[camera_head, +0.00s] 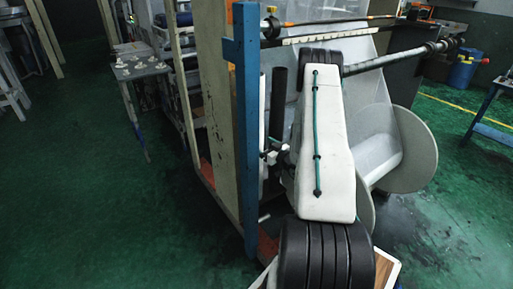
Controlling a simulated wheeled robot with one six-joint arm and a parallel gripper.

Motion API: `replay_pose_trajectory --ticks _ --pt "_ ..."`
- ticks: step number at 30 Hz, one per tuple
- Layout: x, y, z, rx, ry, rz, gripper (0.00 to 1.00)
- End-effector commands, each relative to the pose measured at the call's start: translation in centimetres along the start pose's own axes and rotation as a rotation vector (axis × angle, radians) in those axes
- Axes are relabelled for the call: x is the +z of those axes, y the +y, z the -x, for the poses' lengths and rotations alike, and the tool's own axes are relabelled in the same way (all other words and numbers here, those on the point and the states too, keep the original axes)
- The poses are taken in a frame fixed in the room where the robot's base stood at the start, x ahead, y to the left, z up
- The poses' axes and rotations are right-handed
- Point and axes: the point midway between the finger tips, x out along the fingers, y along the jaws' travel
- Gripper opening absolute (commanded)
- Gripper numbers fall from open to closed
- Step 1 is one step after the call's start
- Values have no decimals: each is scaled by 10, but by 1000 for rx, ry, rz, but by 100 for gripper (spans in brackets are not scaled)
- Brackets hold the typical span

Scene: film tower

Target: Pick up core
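I cannot make out a core for certain. A dark bare shaft (400,57) juts out to the right at the upper right of the machine. Below it, a roll of clear film (377,155) sits beside a large pale round disc (415,150). My white arm link, with a green cable along it, stands in front of the machine and covers part of the film and the frame. My gripper does not show clearly; the arm's far end is hidden or cannot be told from the machine parts behind it.
A blue upright post (247,130) and a beige panel (220,90) stand close to the left of my arm. A small table (138,70) with loose parts stands at the upper left. A blue drum (463,70) stands far right. The green floor (90,200) is clear at left.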

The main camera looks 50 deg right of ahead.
Motion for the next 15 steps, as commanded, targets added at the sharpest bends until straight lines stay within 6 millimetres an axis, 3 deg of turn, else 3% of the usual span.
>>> replay_pose_trajectory --ticks 15 --pt "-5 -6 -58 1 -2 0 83"
